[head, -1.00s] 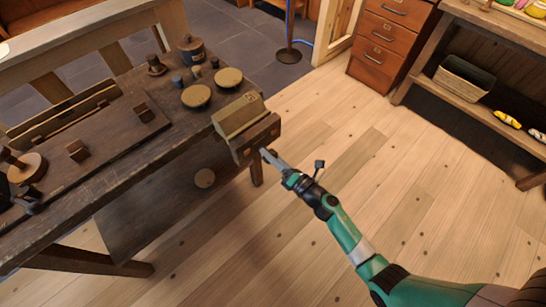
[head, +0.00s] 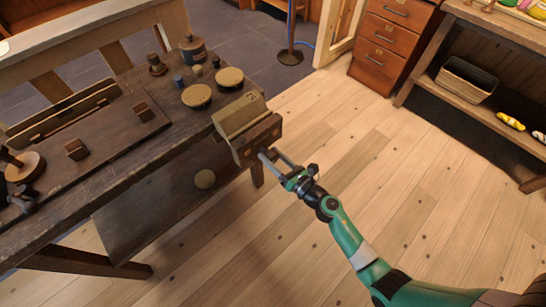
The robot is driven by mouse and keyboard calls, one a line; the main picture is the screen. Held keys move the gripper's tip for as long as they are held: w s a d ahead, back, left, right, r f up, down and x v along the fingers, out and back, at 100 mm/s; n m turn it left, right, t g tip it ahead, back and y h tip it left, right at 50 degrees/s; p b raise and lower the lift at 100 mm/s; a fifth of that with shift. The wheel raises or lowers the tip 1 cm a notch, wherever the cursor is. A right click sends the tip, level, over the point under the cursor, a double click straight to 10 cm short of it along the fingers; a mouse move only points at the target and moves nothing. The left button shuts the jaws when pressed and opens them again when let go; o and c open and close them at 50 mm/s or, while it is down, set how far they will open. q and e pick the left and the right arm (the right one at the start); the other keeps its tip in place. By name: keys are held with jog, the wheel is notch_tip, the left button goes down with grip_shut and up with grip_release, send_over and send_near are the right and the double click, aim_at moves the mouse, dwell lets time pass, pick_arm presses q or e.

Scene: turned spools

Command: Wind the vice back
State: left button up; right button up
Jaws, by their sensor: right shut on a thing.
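The wooden vice (head: 258,140) is at the right end of the dark workbench (head: 150,160). Its dark front jaw stands beside a lighter block (head: 239,114) at the bench's end, with little or no gap visible between them. My right gripper (head: 271,157) is at the outer face of the jaw, its two fingers seen side by side and pointing at the vice. It is shut on the vice handle, which is mostly hidden between and behind the fingers. My left gripper is not in view.
Two round discs (head: 197,95) (head: 229,77), a dark lidded pot (head: 192,47) and small pieces stand on the bench. A spool-like turned piece (head: 24,167) is at its left. Open plank floor (head: 350,150) lies to the right, with drawers (head: 385,45) and a shelf basket (head: 465,79) behind.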

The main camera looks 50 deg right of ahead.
jog(key=shift+f, duration=0.25)
jog(key=o, duration=1.4)
jog(key=shift+w+r, duration=0.2)
jog(key=shift+w, duration=0.1)
jog(key=shift+c, duration=0.2)
jog(key=shift+s, duration=0.15)
jog(key=s+p, duration=0.1)
jog(key=s, duration=1)
jog(key=shift+s+a+p, duration=0.3)
jog(key=shift+a+p, duration=0.05)
jog(key=shift+a, duration=0.05)
